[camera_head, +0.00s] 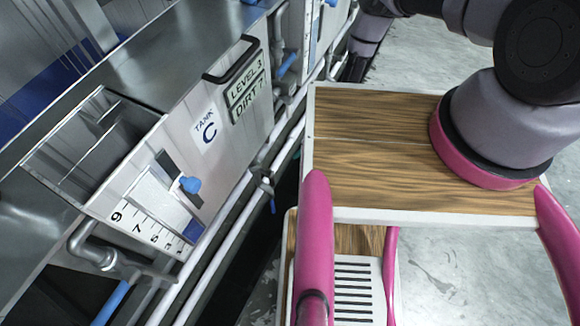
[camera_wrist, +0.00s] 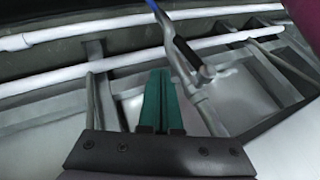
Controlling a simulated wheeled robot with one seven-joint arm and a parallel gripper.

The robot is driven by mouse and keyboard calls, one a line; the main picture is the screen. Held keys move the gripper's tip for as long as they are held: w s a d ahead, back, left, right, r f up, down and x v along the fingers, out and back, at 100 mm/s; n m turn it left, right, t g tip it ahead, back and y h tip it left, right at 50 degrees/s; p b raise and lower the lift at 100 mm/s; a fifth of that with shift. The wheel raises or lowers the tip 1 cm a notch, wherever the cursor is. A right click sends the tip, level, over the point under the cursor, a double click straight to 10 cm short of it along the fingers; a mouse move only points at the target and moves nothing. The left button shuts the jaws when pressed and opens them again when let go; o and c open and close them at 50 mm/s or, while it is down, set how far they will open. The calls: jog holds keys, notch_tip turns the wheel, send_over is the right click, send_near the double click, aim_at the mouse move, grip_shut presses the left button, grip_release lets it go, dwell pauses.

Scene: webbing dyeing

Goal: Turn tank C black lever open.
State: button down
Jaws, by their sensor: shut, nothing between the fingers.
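Tank C (camera_head: 240,150) is a metal tank at the left in the head view, with a "TANK C" label on its front. A black bar-shaped handle (camera_head: 231,60) is fixed at its top edge. I cannot tell whether this is the black lever. My gripper shows in the wrist view as two green fingers (camera_wrist: 160,72), shut together and empty. They point toward white pipes and a valve-like fitting (camera_wrist: 207,72) with a dark end and a blue-ended bar. Contact between fingers and fitting cannot be told. In the head view, my arm reaches the top middle; its fingertips are not clear.
White pipes (camera_head: 215,230) run along the tank's foot. A wooden-topped cart surface (camera_head: 370,145) is at the right. Grey floor (camera_head: 440,270) shows beyond.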

aim_at(271, 180)
jog(key=s+a+f, duration=0.5)
jog(key=a+f, duration=0.2)
jog(key=f, duration=0.1)
jog(key=shift+a+f, duration=0.2)
jog(key=shift+a, duration=0.1)
